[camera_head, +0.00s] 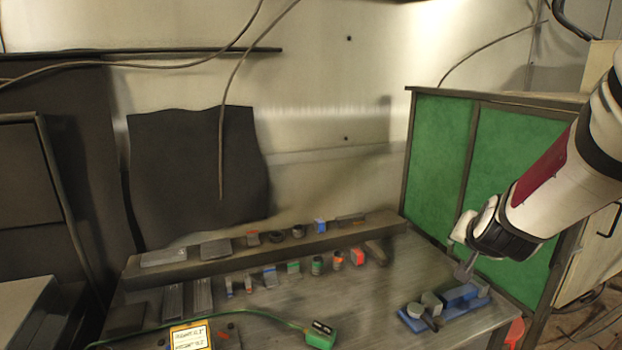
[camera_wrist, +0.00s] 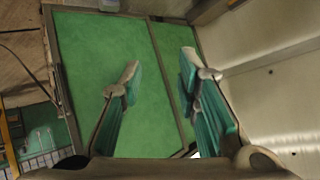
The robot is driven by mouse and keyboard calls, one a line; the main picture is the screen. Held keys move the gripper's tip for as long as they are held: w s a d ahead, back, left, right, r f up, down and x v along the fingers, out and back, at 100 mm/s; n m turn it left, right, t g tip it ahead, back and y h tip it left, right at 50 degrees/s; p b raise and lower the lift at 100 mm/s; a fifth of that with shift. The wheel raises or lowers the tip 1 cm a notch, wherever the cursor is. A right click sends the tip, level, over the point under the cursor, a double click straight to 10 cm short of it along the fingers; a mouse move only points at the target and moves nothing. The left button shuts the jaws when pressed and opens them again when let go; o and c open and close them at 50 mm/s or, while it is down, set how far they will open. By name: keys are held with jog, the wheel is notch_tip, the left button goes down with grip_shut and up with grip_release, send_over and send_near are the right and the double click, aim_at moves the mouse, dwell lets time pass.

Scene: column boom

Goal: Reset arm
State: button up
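My arm comes in from the right in the head view, bent down toward the table's right end. My gripper (camera_head: 464,272) is small there and appears just above or in front of a blue fixture with grey parts (camera_head: 416,322); I cannot tell the gap between them. In the wrist view my gripper (camera_wrist: 160,68) has its two fingers well apart, with nothing between them. Behind the fingers is a green panel (camera_wrist: 85,60).
The grey table (camera_head: 370,290) carries a raised ledge (camera_head: 300,243) with several small parts on and before it. A green connector (camera_head: 320,335) with a cable and a yellow-framed label (camera_head: 190,336) lie in front. Green panels (camera_head: 437,150) stand close at the right.

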jog(key=s+a+r+n+g+y, duration=0.1)
jog(key=s+a+r+n+y, duration=0.15)
jog(key=s+a, duration=0.55)
jog(key=s+a+r+n+g+y, duration=0.2)
jog(key=s+a+r+n, duration=0.25)
jog(key=s, duration=0.55)
jog(key=s+a+n+g, duration=0.1)
jog(key=s, duration=0.8)
jog(key=shift+s+f+g, duration=0.3)
jog(key=shift+f, duration=0.15)
jog(key=shift+a+h, duration=0.15)
jog(key=shift+h, duration=0.1)
